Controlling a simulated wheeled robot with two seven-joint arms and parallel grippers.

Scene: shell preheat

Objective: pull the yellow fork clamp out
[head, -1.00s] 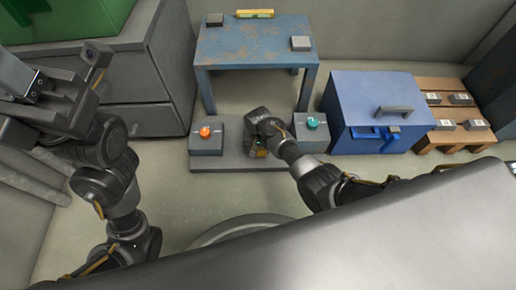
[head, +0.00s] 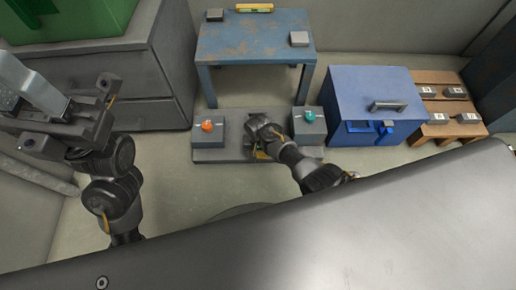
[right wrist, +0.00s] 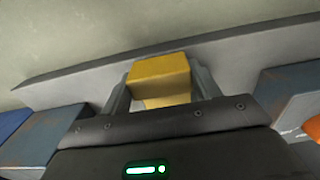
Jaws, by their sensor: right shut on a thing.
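The yellow fork clamp (right wrist: 160,76) sits between the two fingers of my right gripper (right wrist: 160,92) in the right wrist view. The fingers are shut on it from both sides. In the head view my right gripper (head: 260,148) points down over the grey base plate (head: 220,155), between the two button boxes. A small yellow part of the clamp (head: 262,155) shows below the wrist there. What the clamp is seated in is hidden by the gripper. My left gripper (head: 65,125) is raised at the left, far from the clamp; its jaw opening is unclear.
A grey box with an orange knob (head: 207,126) stands left of my right gripper, one with a teal knob (head: 309,115) close on its right. Behind is a blue table (head: 255,40). A blue chest (head: 370,95) and wooden rack (head: 440,107) stand right, grey drawers (head: 120,70) left.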

